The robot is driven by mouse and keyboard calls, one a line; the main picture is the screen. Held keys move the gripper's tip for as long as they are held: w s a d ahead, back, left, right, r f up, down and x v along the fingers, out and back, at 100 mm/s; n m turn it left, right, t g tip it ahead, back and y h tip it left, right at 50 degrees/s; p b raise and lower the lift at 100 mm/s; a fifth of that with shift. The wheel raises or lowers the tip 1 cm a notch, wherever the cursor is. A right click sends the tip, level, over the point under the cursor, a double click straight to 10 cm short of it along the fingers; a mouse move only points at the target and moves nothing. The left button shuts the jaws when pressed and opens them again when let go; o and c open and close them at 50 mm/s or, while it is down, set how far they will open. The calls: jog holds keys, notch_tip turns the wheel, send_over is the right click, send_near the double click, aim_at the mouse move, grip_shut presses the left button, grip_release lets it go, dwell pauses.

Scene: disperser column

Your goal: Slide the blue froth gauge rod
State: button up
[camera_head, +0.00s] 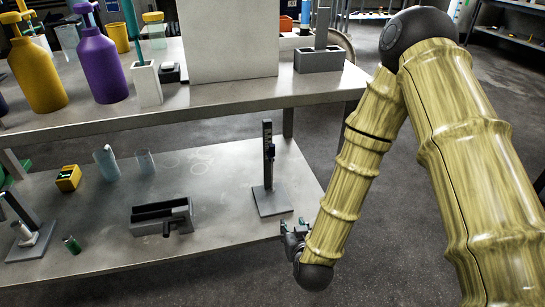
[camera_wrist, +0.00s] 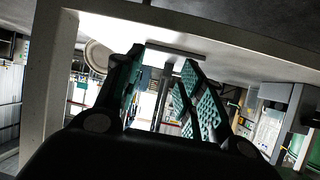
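A dark upright stand (camera_head: 268,160) rises from a flat grey base near the right end of the lower shelf.
The upper shelf (camera_head: 215,97) overhangs the lower shelf's back. A grey trough (camera_head: 160,216), yellow box (camera_head: 68,178), two clear cups (camera_head: 105,163) and a green vial (camera_head: 71,245) stand on the lower shelf. Bare shelf lies between trough and stand.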

aim_at(272, 152)
jog(key=w+a+r+t+b, duration=0.1)
jog(key=w+a+r+t, duration=0.2)
jog(key=r, duration=0.5)
jog(key=w+a+r+t, duration=0.3)
jog(key=w+r, duration=0.1)
jog(key=r, duration=0.4)
jog(key=shift+h, duration=0.3)
jog(key=w+b, duration=0.2)
jog(key=w, duration=0.3)
jog(key=w+b, duration=0.2)
jog(key=w, duration=0.3)
jog(key=shift+w+a+r, duration=0.1)
jog(key=shift+w+a, duration=0.1)
jog(key=shift+c, duration=0.3)
grip_shut()
